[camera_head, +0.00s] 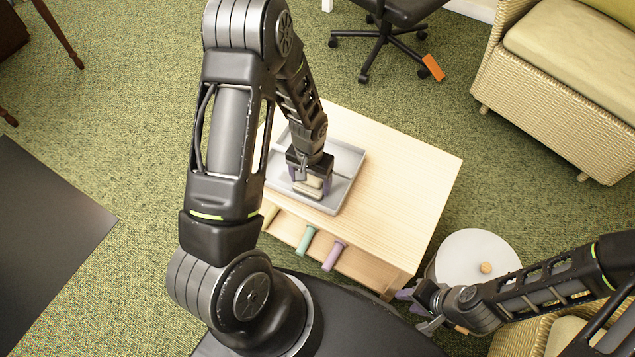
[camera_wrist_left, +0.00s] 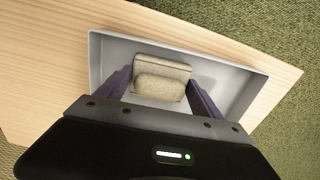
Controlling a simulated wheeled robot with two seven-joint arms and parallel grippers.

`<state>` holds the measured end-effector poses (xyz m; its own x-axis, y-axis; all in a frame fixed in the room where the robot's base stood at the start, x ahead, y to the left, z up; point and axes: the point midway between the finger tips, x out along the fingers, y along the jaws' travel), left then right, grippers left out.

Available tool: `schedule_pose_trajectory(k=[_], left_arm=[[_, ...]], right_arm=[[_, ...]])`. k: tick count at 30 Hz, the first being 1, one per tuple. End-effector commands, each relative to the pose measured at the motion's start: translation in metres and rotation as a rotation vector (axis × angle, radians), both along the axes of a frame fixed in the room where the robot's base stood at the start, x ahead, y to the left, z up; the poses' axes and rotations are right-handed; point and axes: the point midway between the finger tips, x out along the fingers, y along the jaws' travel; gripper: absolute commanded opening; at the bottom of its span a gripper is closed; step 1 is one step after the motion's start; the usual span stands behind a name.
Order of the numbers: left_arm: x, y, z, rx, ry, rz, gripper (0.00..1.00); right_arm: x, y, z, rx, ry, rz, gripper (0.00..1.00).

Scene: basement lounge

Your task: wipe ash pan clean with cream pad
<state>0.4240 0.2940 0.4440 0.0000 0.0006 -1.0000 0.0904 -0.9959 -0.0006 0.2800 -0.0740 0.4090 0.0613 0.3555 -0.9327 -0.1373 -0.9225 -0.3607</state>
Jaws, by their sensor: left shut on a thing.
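The ash pan (camera_head: 346,157) is a shallow grey tray with a raised rim, lying on a light wooden table. It also shows in the left wrist view (camera_wrist_left: 225,75), and its visible floor looks plain grey. My left gripper (camera_head: 311,184) is over the pan's near part, pointing down, shut on the cream pad (camera_head: 312,187). In the left wrist view the pad (camera_wrist_left: 161,86) is a beige block with a raised grip between the purple fingers, low over or on the pan floor; contact is unclear. My right gripper (camera_head: 416,310) is open and empty, right of the table.
The wooden table (camera_head: 408,180) is bare right of the pan. Teal (camera_head: 306,240) and purple (camera_head: 334,256) rods lie at its near side. A round white lid-like top (camera_head: 470,252) with a knob stands by my right gripper. A wicker sofa (camera_head: 555,100) is at the upper right.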

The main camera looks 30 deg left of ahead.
Motion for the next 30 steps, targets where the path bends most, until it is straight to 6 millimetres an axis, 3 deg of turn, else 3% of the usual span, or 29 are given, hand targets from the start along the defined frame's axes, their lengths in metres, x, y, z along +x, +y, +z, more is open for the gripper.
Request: schedule_pose_trajectory(k=[17,30], left_arm=[[-0.001,0.012,0.0,0.0,0.0,0.0,0.44],[-0.004,0.045,-0.003,0.0,0.0,0.0,0.44]], right_arm=[[0.0,0.0,-0.001,0.0,0.0,0.0,0.36],[0.0,0.0,-0.005,0.0,0.0,0.0,0.36]])
